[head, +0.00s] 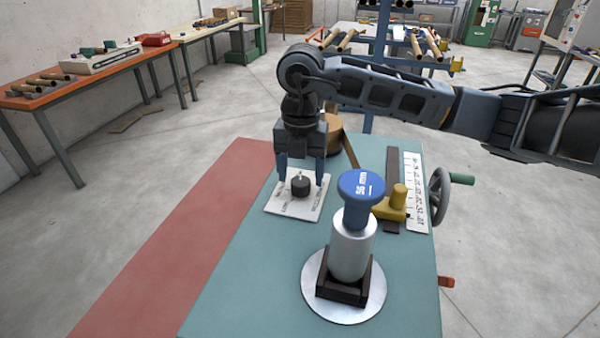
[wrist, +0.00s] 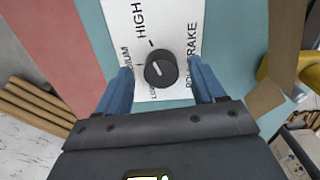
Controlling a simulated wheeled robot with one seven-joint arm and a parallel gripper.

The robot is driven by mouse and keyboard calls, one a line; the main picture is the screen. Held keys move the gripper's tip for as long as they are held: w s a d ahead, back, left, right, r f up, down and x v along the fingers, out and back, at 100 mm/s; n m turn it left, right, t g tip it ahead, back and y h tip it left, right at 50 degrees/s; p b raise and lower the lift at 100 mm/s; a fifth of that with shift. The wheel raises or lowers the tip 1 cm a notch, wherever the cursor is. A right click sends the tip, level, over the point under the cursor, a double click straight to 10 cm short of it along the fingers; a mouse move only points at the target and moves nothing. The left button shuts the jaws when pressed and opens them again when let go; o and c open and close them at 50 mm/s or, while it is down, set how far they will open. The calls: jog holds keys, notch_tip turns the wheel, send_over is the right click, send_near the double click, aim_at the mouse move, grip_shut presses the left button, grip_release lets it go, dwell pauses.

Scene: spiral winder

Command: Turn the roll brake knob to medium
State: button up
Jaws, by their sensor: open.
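The roll brake knob (head: 300,187) is a small black round knob on a white label plate (head: 284,208). In the wrist view the knob (wrist: 161,68) shows a pale pointer line on its left part. The plate (wrist: 172,18) reads HIGH at the top, MEDIUM partly visible at left, LOW below left and BRAKE along the right. I cannot tell exactly which mark the pointer meets. My gripper (head: 301,178) points down over the plate, its two blue fingers on either side of the knob. In the wrist view the fingers (wrist: 161,76) are open with gaps beside the knob.
A blue-topped knob (head: 362,186) on a silver cylinder stands in front at right. A yellow block (head: 392,206), a scale strip (head: 415,190) and a handwheel (head: 438,196) are to the right. A brown roll (head: 333,128) is behind my gripper. The teal tabletop (head: 250,270) is clear at front left.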

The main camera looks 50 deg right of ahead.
jog(key=shift+f, duration=0.8)
jog(key=shift+c, duration=0.5)
jog(key=c, duration=1)
